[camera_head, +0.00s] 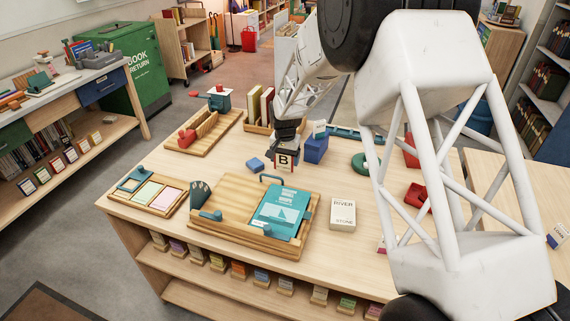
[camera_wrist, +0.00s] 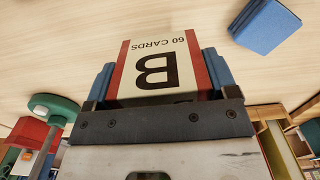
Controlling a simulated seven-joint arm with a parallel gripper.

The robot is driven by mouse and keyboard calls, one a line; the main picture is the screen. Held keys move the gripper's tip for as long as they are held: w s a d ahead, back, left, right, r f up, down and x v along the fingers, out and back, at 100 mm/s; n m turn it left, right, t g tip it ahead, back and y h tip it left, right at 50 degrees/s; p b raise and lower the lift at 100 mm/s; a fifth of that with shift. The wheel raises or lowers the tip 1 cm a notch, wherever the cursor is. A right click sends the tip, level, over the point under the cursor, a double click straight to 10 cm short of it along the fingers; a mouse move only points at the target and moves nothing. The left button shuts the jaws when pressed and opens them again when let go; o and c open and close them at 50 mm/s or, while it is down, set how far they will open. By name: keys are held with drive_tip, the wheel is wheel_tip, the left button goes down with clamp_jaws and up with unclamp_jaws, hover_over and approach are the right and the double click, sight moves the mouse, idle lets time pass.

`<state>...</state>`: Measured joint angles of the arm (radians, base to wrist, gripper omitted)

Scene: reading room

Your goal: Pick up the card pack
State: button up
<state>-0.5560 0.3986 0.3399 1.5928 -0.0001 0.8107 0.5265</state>
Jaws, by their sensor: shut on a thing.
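The card pack (camera_wrist: 155,70) is a white box with red edges, a large black B and the words "60 CARDS". In the wrist view it sits between the two blue fingers of my gripper (camera_wrist: 158,84), which are shut on its sides. In the head view the card pack (camera_head: 284,160) shows just below my gripper (camera_head: 287,143), near the middle of the table (camera_head: 230,160). Whether the pack touches the table I cannot tell. Part of it is hidden behind the gripper.
A small blue block (camera_head: 255,163) lies left of the pack, and a blue box (camera_head: 315,149) stands close on its right. A wooden tray with a teal book (camera_head: 282,211) is in front. A white book (camera_head: 342,214) lies to the right. Wooden racks stand behind.

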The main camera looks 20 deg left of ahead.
wheel_tip(320, 180, up, 7)
drive_tip(key=shift+f, duration=0.1)
idle(0.3)
idle(0.5)
